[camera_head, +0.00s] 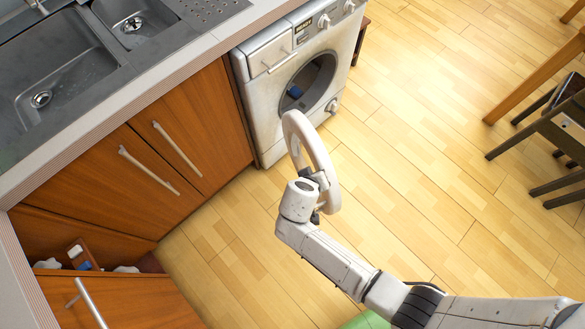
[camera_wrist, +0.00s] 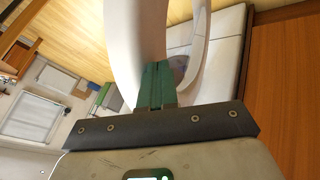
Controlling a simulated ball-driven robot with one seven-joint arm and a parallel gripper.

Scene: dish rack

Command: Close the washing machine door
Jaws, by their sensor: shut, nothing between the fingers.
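The white washing machine (camera_head: 276,103) stands under the counter. Its dark round opening (camera_head: 318,72) is uncovered. The round white door (camera_head: 291,126) is swung open and sticks out from the machine's front. My gripper (camera_head: 316,184) is at the near, lower part of the door ring, and its fingertips are partly hidden there. In the wrist view my gripper's green fingers (camera_wrist: 157,84) are shut together with nothing between them. The door's curved white rim (camera_wrist: 138,35) is right in front of the fingers. I cannot tell whether they touch it.
Wooden cabinets (camera_head: 180,140) with bar handles stand left of the machine, under a counter with a grey sink (camera_head: 62,80). An open drawer (camera_head: 110,295) juts out at the lower left. The wooden floor (camera_head: 430,150) is clear to the right, up to dark chairs (camera_head: 565,130).

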